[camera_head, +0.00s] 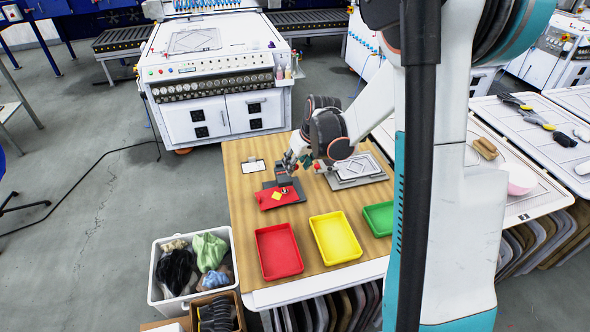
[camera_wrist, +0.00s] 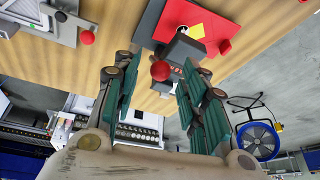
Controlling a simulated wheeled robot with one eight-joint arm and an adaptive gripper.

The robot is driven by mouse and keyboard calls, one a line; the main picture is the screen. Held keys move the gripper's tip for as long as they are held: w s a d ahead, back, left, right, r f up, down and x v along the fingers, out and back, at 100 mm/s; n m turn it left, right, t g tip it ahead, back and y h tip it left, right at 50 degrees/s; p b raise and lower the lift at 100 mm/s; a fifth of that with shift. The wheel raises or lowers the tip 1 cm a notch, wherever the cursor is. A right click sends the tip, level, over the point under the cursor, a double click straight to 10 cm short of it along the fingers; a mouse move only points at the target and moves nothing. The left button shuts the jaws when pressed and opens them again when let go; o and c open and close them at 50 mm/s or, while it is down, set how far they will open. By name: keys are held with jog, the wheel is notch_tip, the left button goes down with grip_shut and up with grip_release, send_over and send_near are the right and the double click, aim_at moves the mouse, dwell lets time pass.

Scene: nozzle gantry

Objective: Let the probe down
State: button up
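A small gantry with a dark grey block (camera_wrist: 182,47) stands over a red plate (camera_wrist: 228,32) that bears a yellow square (camera_wrist: 210,24). A red ball knob (camera_wrist: 161,70) shows in front of the block in the wrist view. In the head view the gantry (camera_head: 283,175) and the red plate (camera_head: 266,202) are on the wooden table. My gripper (camera_head: 297,160) is at the gantry's far right side, above the table. In the wrist view my gripper (camera_wrist: 160,76) is open, its fingers on either side of the knob, with gaps visible. The probe's tip is not clear.
Red (camera_head: 278,252), yellow (camera_head: 335,238) and green (camera_head: 379,218) trays line the near table edge. A grey plate fixture (camera_head: 356,169) is to the right; a second red knob (camera_wrist: 87,38) shows in the wrist view. A white-screened tablet (camera_head: 253,166) lies left.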

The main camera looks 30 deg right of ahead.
jog(key=shift+x, duration=1.45)
grip_shut()
jog(key=shift+w+d+r+g+y, duration=0.1)
jog(key=shift+w+r+g+y, duration=0.1)
jog(key=shift+w+g, duration=0.4)
jog(key=shift+w+d+r+g+y, duration=0.1)
jog(key=shift+w+r+g+y, duration=0.1)
jog(key=shift+g, duration=0.7)
jog(key=shift+w+d+r+m+g+y+b, duration=0.1)
jog(key=shift+w+g, duration=0.2)
jog(key=shift+g, duration=0.3)
jog(key=shift+w+f+m+g+y+b, duration=0.15)
jog(key=shift+w+g, duration=0.1)
jog(key=shift+g, duration=0.35)
jog(key=shift+w+d+r+m+g+y+b, duration=0.15)
jog(key=shift+w+g, duration=0.15)
jog(key=shift+g, duration=0.3)
jog(key=shift+a, duration=0.1)
grip_release()
